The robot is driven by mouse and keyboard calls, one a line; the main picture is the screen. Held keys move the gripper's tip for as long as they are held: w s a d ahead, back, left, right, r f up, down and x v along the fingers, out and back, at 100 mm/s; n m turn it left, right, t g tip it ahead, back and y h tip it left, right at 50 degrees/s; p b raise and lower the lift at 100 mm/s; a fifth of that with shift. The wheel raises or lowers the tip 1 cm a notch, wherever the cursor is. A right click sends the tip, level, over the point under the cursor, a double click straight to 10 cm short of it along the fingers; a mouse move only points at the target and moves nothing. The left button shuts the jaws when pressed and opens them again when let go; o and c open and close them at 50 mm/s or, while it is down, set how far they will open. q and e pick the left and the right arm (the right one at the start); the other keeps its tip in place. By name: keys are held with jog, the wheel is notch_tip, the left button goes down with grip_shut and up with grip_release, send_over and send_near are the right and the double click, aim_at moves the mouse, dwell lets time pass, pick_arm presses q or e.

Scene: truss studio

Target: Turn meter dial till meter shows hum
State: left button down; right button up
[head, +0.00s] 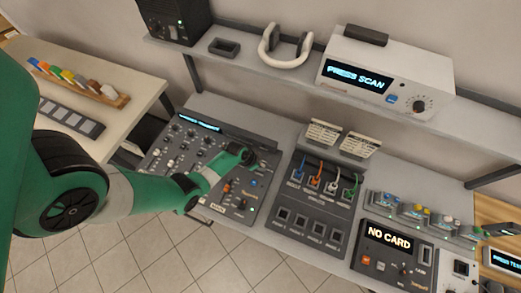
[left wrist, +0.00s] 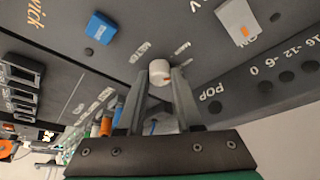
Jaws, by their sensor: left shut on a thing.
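The dark console (head: 160,150) stands left of centre in the head view, with rows of knobs and a small blue-lit display (head: 200,123) whose text is too small to read. My left gripper (head: 257,160) reaches over the console's right side. In the head view the gripper largely hides the dial. My right gripper is not in view.
A blue button (left wrist: 101,27) and a grey-white switch (left wrist: 239,22) lie near the dial. Right of the console is a patch panel (head: 310,205) with coloured cables, then a unit reading NO CARD (head: 390,240). A shelf above holds headphones (head: 285,45) and a PRESS SCAN unit (head: 385,75).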

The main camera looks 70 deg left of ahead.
pick_arm(q)
jog(key=shift+a+m+h, duration=0.1)
jog(key=shift+m+h, duration=0.3)
jog(key=shift+m, duration=0.8)
jog(key=c, duration=0.6)
grip_release()
jog(key=shift+r, duration=0.1)
jog(key=p+v, duration=1.1)
jog(key=p, duration=0.1)
jog(key=shift+r, duration=0.25)
